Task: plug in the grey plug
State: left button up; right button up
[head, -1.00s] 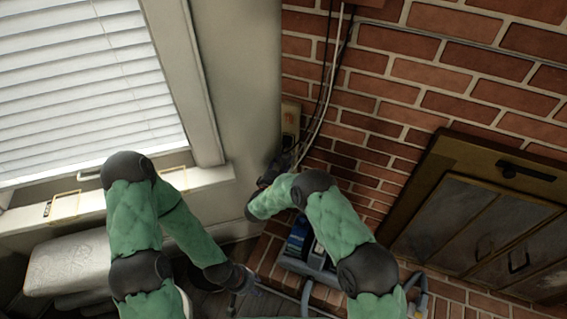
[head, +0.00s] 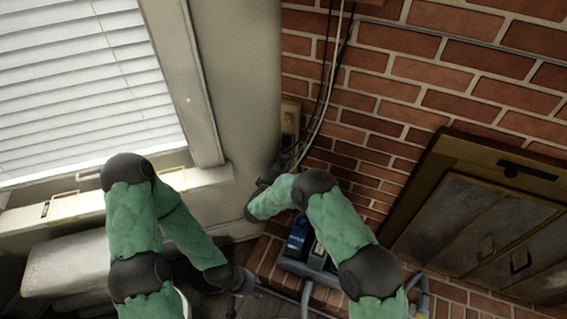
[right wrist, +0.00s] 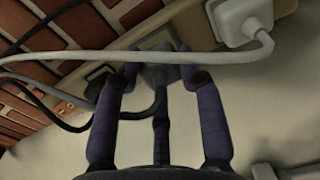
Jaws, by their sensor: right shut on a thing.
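A dark cord curves from the plug to the left.
A white plug (right wrist: 241,20) with a thick white cable (right wrist: 150,58) crosses close above my right fingers. A dark plug (right wrist: 98,76) is on the left. In the head view, a blue-and-grey device (head: 302,238) stands on the brick ledge; a window (head: 80,80) is left.

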dwell(0.7)
jog(key=shift+b, duration=0.5)
jog(key=shift+b, duration=0.45)
dwell(0.4)
jog(key=shift+w+d+b, duration=0.2)
jog(key=shift+w+b, duration=0.2)
jog(key=shift+w, duration=0.1)
dwell(0.5)
jog(key=o, duration=1.1)
jog(key=shift+o, duration=0.2)
jog(key=v, duration=1.2)
